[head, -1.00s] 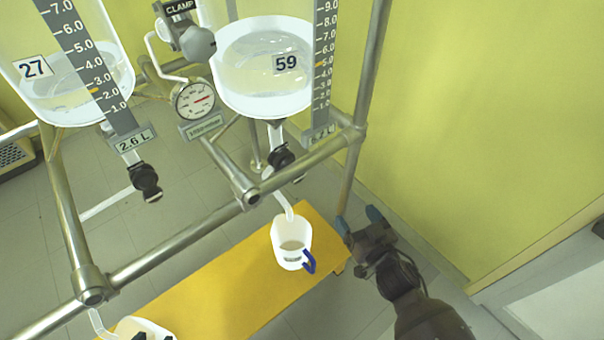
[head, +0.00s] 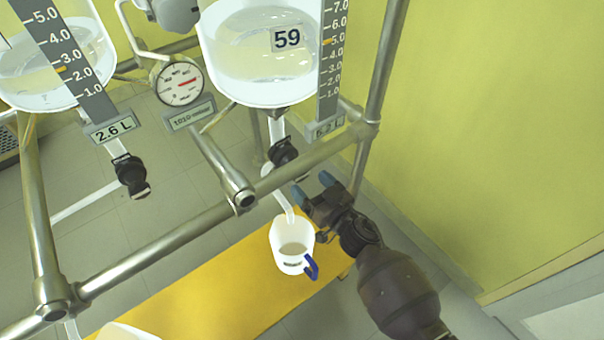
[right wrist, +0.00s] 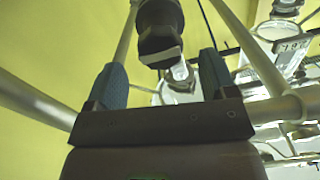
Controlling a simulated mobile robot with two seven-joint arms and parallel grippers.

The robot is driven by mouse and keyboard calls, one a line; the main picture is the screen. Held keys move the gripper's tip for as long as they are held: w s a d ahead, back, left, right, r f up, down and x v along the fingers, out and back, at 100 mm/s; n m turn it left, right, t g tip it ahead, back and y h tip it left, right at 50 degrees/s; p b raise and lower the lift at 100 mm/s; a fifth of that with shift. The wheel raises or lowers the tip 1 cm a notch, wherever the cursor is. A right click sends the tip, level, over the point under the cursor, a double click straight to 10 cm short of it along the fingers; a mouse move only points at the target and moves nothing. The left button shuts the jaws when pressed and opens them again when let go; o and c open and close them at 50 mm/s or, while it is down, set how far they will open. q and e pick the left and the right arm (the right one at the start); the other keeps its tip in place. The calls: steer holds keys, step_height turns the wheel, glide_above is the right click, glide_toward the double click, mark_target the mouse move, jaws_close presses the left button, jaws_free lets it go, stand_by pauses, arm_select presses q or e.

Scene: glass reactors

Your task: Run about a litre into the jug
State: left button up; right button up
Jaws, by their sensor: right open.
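The glass vessel labelled 59 (head: 262,75) holds clear liquid. Below it is a black outlet valve (head: 284,152), with a pale spout (head: 287,207) reaching down to the jug's mouth. The white jug (head: 292,262) with a blue handle stands upright under the spout. A greyish patch shows inside; I cannot read its level. My right gripper (head: 312,187) is open and empty, just below and right of the valve. In the right wrist view the black valve knob (right wrist: 160,38) appears beyond and between the spread fingers (right wrist: 161,82), apart from them. My left gripper is out of view.
The jug stands on a yellow platform (head: 210,290). A metal frame bar (head: 170,238) crosses in front, and an upright post (head: 385,75) stands at the right. Another vessel (head: 85,50) with a valve (head: 131,175) is at left. A pressure gauge (head: 180,83) hangs between.

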mark_target(304, 176)
steer(key=shift+b+x, duration=0.4)
steer(key=shift+x, duration=1.55)
steer(key=c, duration=0.9)
steer(key=shift+n, duration=0.4)
steer(key=n, duration=0.4)
steer(key=shift+n, duration=0.3)
steer(key=n, duration=0.6)
steer(key=shift+n, duration=0.3)
steer(key=n, duration=0.5)
steer(key=n+b, duration=0.1)
steer(key=n, duration=0.4)
steer(key=shift+n, duration=0.4)
